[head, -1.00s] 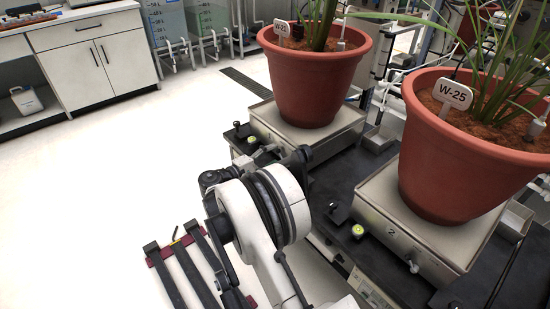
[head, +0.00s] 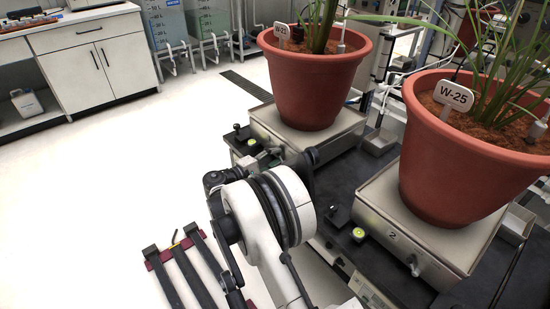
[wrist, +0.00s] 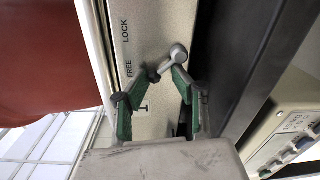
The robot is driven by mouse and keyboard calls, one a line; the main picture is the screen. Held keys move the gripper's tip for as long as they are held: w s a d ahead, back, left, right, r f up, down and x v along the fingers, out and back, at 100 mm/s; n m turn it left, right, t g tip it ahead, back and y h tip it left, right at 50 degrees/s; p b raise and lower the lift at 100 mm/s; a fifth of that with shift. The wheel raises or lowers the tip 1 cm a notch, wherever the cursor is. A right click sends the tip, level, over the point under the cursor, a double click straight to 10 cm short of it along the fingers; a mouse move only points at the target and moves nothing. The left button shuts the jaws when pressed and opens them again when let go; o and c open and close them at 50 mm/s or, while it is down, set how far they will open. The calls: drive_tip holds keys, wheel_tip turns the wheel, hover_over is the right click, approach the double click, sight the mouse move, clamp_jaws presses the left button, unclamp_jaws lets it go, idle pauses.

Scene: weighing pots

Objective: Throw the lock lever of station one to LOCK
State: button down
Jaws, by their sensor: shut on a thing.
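The lock lever (wrist: 177,53) of station one is a small grey lever with a rounded end in the wrist view. It slants up and right from the beige side panel (wrist: 160,25), which is marked FREE and LOCK. Its rounded end lies about level with the gap between the two words. My gripper (wrist: 162,72) has green pads bent inward, with the tips closed on the lever. In the head view my gripper (head: 264,157) is at the front left side of the far scale (head: 345,139), small and partly hidden by my arm.
A large terracotta pot (head: 310,88) stands on the far scale. Pot W-25 (head: 455,165) stands on the near scale, marked 2 (head: 375,215). A black bench (head: 340,183) lies under both. A dark rail (wrist: 245,70) runs close beside the fingers. Open floor lies left.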

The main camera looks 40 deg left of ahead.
sight(291, 161)
drive_tip(key=shift+d+m, duration=0.2)
drive_tip(key=shift+m, duration=0.1)
drive_tip(key=m, duration=0.2)
drive_tip(key=d+m, duration=0.1)
drive_tip(key=shift+s+r+m, duration=0.15)
drive_tip(key=shift+r+m, duration=0.15)
drive_tip(key=shift+r, duration=0.05)
drive_tip(key=m, duration=0.2)
drive_tip(key=d+m, duration=0.1)
drive_tip(key=m, duration=0.1)
drive_tip(key=shift+s+d+r, duration=0.15)
drive_tip(key=shift+s, duration=0.05)
drive_tip(key=m, duration=0.2)
drive_tip(key=d+m, duration=0.1)
drive_tip(key=m, duration=0.2)
drive_tip(key=shift+s+d+m, duration=0.2)
drive_tip(key=shift+d+m, duration=0.1)
drive_tip(key=shift+s+d+f+m+t, duration=0.1)
drive_tip(key=shift+d+f+m+t, duration=0.1)
drive_tip(key=shift+m, duration=0.7)
drive_tip(key=shift+d+f+m+t, duration=0.1)
drive_tip(key=shift+d+f+m, duration=0.1)
drive_tip(key=shift+m, duration=0.7)
drive_tip(key=c, duration=1.4)
unclamp_jaws()
drive_tip(key=shift+a, duration=0.1)
